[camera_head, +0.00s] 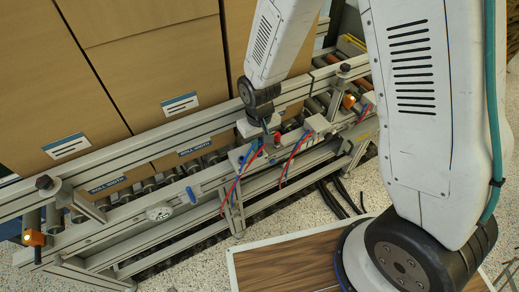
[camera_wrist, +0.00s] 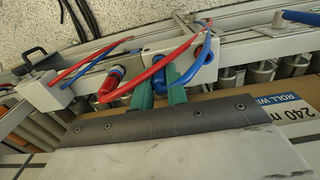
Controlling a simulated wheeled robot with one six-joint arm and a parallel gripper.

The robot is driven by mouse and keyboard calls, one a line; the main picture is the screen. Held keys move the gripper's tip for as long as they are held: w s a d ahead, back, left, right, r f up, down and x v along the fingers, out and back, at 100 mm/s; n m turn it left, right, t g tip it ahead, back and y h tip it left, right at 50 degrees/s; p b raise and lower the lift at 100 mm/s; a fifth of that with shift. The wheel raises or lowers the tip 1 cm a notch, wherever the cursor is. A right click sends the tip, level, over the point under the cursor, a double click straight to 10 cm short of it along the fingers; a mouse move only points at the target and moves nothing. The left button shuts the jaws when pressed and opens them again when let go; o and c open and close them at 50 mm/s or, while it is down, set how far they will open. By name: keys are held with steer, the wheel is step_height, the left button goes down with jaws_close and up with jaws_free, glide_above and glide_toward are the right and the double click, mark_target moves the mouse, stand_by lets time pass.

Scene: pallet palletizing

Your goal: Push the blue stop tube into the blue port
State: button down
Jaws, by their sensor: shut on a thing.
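The blue stop tube (camera_wrist: 188,76) bends in a loop beside the white valve block (camera_wrist: 178,43) in the wrist view. My gripper (camera_wrist: 159,88), with teal fingers, is shut on the blue tube close to the block. The tube's end and the blue port are hidden or too small to tell apart, so I cannot see whether the end is in the port. In the head view my gripper (camera_head: 266,131) is over the conveyor's side rail, at the block, and the blue tube (camera_head: 247,154) shows just left of it.
A second valve block (camera_wrist: 45,92) with tubes stands left. Cardboard boxes (camera_head: 160,75) line the roller conveyor behind the rail (camera_head: 110,140). A wood-topped surface (camera_head: 285,265) lies in front.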

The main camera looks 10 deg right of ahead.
stand_by(0.3)
steer(key=c, duration=1.3)
jaws_free()
steer(key=shift+f, duration=0.1)
step_height(320, 180, up, 8)
steer(key=shift+f, duration=0.1)
steer(key=s+d+r+m, duration=0.1)
steer(key=s+d+r, duration=0.4)
steer(key=s+r, duration=0.2)
steer(key=s+d+r+m+t, duration=0.1)
steer(key=s+d+r, duration=0.4)
steer(key=s+r, duration=0.2)
steer(key=s+d+r+m, duration=0.1)
steer(key=s+d+r, duration=0.4)
steer(key=s+r, duration=0.2)
step_height(320, 180, up, 2)
steer(key=shift+s+r, duration=0.1)
steer(key=shift+r, duration=0.05)
